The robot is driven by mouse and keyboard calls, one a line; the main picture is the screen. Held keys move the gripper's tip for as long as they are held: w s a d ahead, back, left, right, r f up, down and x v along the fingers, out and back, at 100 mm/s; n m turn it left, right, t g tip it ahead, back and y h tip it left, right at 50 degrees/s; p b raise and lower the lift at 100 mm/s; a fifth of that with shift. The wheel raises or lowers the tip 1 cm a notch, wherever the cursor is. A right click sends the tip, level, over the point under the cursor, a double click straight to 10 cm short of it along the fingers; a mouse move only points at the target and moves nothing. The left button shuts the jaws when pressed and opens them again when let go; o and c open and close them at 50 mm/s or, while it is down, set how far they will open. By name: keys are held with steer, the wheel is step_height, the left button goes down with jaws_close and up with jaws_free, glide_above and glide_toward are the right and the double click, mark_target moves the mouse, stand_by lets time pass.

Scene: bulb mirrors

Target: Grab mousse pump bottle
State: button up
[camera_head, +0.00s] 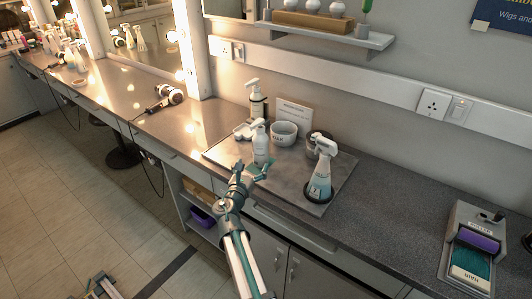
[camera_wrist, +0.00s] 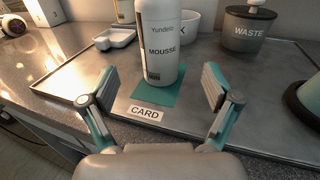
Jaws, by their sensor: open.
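The mousse pump bottle (camera_head: 261,143) is white and stands upright on the grey tray (camera_head: 329,199). In the wrist view the bottle (camera_wrist: 161,50) shows a "MOUSSE" label and stands on a teal patch (camera_wrist: 158,96), just behind a "CARD" label (camera_wrist: 147,112). Its pump top is out of the wrist view. My gripper (camera_wrist: 153,88) is open, with one finger to each side of the bottle's front and the bottle centred a little beyond the fingertips. In the head view my gripper (camera_head: 253,168) is at the tray's front edge, close to the bottle's base.
Behind stand a dark-labelled pump bottle (camera_head: 256,101), a white bowl (camera_head: 284,133) and a lidded "WASTE" pot (camera_wrist: 249,30). A white dish (camera_wrist: 115,38) lies left of the bottle. A spray bottle (camera_head: 320,172) stands right. A hair dryer (camera_head: 168,96) lies farther left.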

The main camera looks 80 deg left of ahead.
mark_target(261, 149)
steer(key=p+x, duration=0.2)
steer(key=x, duration=0.8)
steer(key=shift+a+f+p, duration=0.1)
steer(key=shift+a+p, duration=0.05)
steer(key=shift+p, duration=0.2)
steer(key=c, duration=1.4)
